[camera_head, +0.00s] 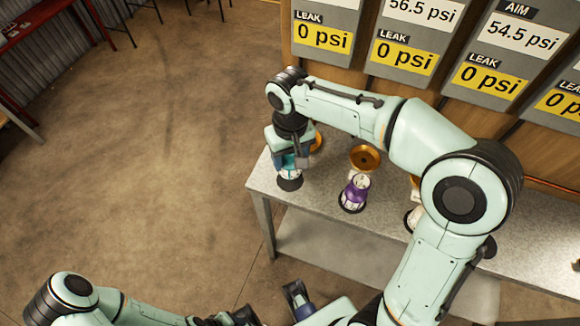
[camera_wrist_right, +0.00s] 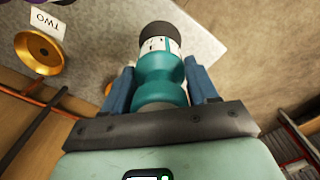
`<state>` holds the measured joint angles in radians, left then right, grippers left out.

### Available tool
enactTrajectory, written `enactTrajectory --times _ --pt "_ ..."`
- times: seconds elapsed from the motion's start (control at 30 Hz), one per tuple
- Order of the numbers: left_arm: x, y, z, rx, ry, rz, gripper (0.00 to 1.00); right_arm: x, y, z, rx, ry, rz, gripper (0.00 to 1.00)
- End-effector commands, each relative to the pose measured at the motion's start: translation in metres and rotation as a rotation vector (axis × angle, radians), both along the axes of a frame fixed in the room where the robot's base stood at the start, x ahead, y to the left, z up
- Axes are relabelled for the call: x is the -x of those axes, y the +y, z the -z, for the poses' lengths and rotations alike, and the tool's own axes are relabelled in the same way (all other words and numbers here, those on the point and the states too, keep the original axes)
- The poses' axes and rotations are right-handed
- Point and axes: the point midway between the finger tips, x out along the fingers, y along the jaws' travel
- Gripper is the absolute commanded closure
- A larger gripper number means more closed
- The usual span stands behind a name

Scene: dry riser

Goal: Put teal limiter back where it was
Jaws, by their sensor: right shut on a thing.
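The teal limiter (camera_head: 290,173) is at the left end of the grey speckled bench (camera_head: 325,205), below my right gripper (camera_head: 291,161). In the right wrist view the limiter (camera_wrist_right: 160,72) sits between the two blue fingers of the right gripper (camera_wrist_right: 162,88). It has a teal waisted body, a white band with dark marks and a black end. The gripper is shut on it. I cannot tell whether its black end touches the bench. A blue finger of my left gripper (camera_head: 297,298) shows at the bottom; its opening is unclear.
A purple limiter (camera_head: 356,190) stands on the bench to the right, with a gold round fitting (camera_head: 365,157) behind it. The wrist view shows a gold fitting (camera_wrist_right: 38,52) beside a "TWO" card (camera_wrist_right: 47,20). Gauge panels (camera_head: 404,45) stand behind. Open floor (camera_head: 150,160) lies left.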

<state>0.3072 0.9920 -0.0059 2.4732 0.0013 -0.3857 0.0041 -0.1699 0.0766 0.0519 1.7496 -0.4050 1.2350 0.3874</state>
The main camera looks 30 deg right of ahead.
Motion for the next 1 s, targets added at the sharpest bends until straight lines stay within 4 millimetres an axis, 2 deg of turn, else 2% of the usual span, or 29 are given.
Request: enactTrajectory --times 0.33,0.77,0.8,0.87,0.9,1.0 --pt "0.002 0.0 0.007 0.0 0.002 0.0 0.57 0.0 0.0 0.042 0.0 0.001 0.001 0.85" --pt "0.002 0.0 0.009 -0.001 0.002 0.0 0.57 0.0 0.0 0.048 -0.001 -0.001 0.0 0.85" --pt "0.002 0.0 0.01 0.0 0.0 -0.001 0.57 0.0 0.0 0.05 -0.001 0.0 0.0 0.39" --pt "0.002 0.0 0.009 0.0 0.0 -0.001 0.57 0.0 0.0 0.049 -0.001 0.0 0.0 0.19" --pt "0.002 0.0 0.009 0.0 0.0 -0.001 0.57 0.0 0.0 0.049 -0.001 0.0 0.0 0.16" --pt "0.002 0.0 0.009 0.0 0.0 -0.001 0.57 0.0 0.0 0.049 -0.001 0.0 0.0 0.16"
